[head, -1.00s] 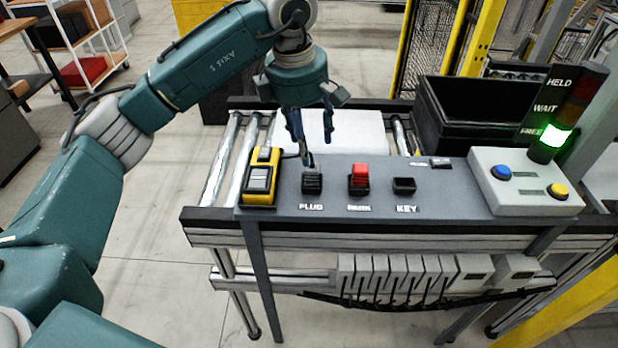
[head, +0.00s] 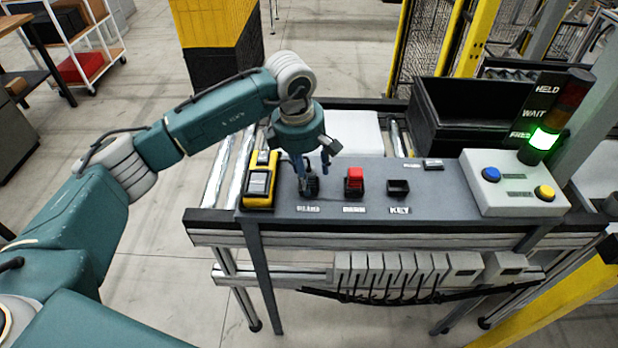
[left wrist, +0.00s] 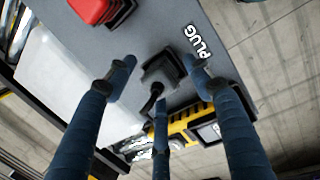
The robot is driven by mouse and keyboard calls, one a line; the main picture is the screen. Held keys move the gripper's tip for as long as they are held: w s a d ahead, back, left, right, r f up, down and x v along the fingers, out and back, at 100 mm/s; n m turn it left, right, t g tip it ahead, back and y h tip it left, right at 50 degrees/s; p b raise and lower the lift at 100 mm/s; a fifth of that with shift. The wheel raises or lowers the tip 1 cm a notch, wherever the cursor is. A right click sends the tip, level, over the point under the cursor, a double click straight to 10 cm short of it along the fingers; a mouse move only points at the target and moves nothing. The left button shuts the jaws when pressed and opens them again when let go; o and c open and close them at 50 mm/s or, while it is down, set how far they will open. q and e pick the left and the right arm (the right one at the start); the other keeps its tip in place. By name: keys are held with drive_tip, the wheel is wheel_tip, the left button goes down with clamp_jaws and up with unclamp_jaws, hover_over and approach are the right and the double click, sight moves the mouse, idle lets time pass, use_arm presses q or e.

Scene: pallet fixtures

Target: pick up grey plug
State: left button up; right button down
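The dark grey plug (head: 309,188) sits at the label PLUG on the grey panel, partly hidden by my fingers in the head view. In the left wrist view the plug (left wrist: 161,73) is a dark block with a black cable end towards the yellow box. My left gripper (head: 312,168) is low over the panel, pointing down at the plug. In the left wrist view its blue fingers (left wrist: 160,82) are spread around the plug, with gaps visible, so it is open. My right gripper is not in view.
Right of the plug are a red block (head: 355,178) at the PARK label and a dark KEY socket (head: 398,187). A yellow box (head: 259,186) stands close on the left. A button box (head: 514,184), lit green light (head: 541,141) and black bin (head: 450,135) are further right.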

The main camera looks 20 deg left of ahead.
use_arm(q)
drive_tip(key=c, duration=1.1)
drive_tip(key=shift+c, duration=0.3)
drive_tip(key=shift+r, duration=0.1)
